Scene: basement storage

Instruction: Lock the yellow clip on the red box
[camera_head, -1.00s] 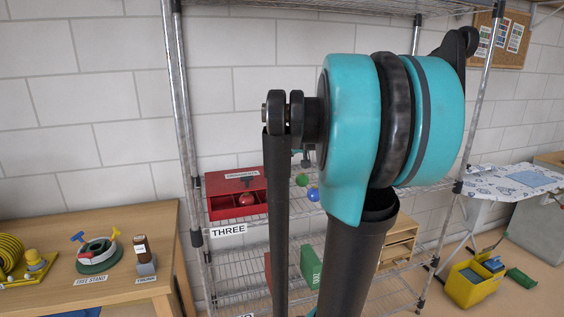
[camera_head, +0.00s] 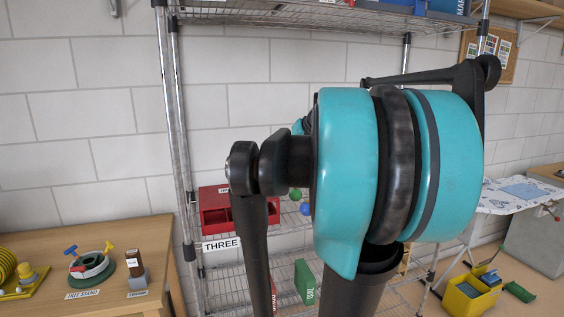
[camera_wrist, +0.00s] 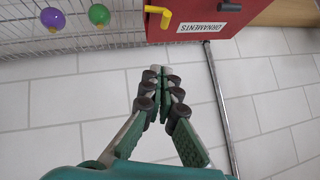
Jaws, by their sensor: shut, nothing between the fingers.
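The red box (camera_head: 214,212) sits on a wire shelf behind my arm in the head view; my arm hides much of it. In the wrist view the red box (camera_wrist: 215,18), labelled ORNAMENTS, is at the top right. The yellow clip (camera_wrist: 160,14) sticks out at its left edge as a bent yellow piece; I cannot tell whether it is locked. My gripper (camera_wrist: 163,73) is shut and empty, with fingertips below the clip in the picture, apart from it and the box. The gripper is hidden behind my arm in the head view.
A purple ball (camera_wrist: 52,18) and a green ball (camera_wrist: 98,14) lie near the box on the wire shelf. Shelf posts (camera_head: 176,130) flank the space. A wooden table (camera_head: 120,245) with tools stands at left, an ironing board (camera_head: 515,195) at right.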

